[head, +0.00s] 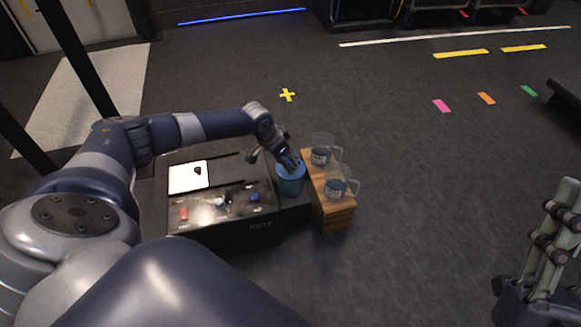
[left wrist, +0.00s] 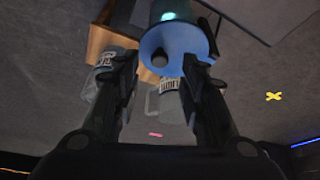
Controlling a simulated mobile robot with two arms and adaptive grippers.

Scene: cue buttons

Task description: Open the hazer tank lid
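The hazer tank (head: 291,187) is a teal cylinder at the right end of the black hazer. Its round blue lid (head: 290,170) is on it, and in the left wrist view the lid (left wrist: 182,36) shows a small dark knob (left wrist: 160,57). My left gripper (head: 291,162) is over the lid. In the left wrist view its two fingers (left wrist: 163,62) are apart, with the knob showing between their tips; I cannot tell whether they touch it. My right gripper (head: 558,205) is at the right edge, away from the hazer, partly cut off.
The black hazer (head: 222,235) carries a white panel (head: 184,180) and several small controls. A wooden block (head: 338,215) with two clear handled jugs (head: 322,151) (head: 338,186) stands close to the tank's right. Open dark floor with coloured tape lies beyond.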

